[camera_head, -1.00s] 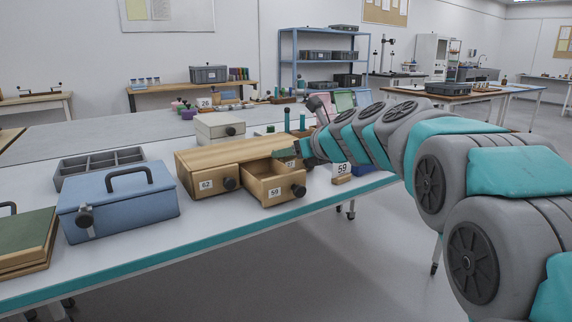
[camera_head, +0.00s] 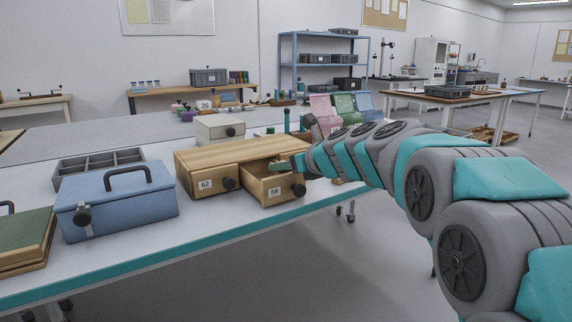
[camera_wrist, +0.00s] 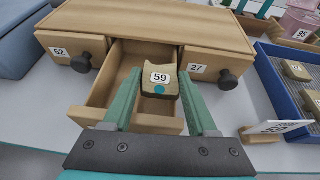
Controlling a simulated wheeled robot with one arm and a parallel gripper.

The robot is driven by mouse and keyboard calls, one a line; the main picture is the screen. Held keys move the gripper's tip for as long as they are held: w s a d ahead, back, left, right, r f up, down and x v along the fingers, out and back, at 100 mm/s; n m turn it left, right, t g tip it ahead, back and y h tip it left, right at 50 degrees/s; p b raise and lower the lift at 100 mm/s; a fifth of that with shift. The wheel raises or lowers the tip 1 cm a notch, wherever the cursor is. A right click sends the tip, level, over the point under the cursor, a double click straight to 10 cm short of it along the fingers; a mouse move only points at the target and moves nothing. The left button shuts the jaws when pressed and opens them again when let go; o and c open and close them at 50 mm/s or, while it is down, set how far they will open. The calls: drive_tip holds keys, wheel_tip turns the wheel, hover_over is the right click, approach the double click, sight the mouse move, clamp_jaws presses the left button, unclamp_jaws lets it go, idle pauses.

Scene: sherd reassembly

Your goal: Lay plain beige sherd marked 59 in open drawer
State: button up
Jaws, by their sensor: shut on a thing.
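The beige sherd (camera_wrist: 158,78) carries a label 59 and a teal dot and sits between the two teal fingertips of my gripper (camera_wrist: 160,84). My gripper is shut on it and holds it over the right part of the open drawer (camera_wrist: 101,92). In the head view the open drawer (camera_head: 262,190) also bears a label 59, and my gripper (camera_head: 284,163) reaches over its right side. The sherd is hard to make out in the head view. The gap between sherd and drawer floor cannot be told.
The wooden cabinet (camera_head: 215,152) has shut drawers marked 62 and 27 beside the open one. A blue box (camera_head: 118,205) stands to its left. In the wrist view a blue tray (camera_wrist: 282,98) with sherds and a number card (camera_wrist: 280,127) lie to the right.

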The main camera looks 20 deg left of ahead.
drive_tip(key=shift+s+f, duration=0.1)
drive_tip(key=shift+f, duration=0.55)
drive_tip(key=o, duration=1.4)
drive_tip(key=shift+s+f, duration=0.1)
drive_tip(key=shift+f, duration=0.15)
drive_tip(key=shift+c, duration=0.2)
drive_tip(key=shift+f, duration=0.1)
drive_tip(key=shift+d+r, duration=0.15)
drive_tip(key=shift+r, duration=0.5)
drive_tip(key=r+p+v, duration=0.1)
drive_tip(key=v, duration=1.1)
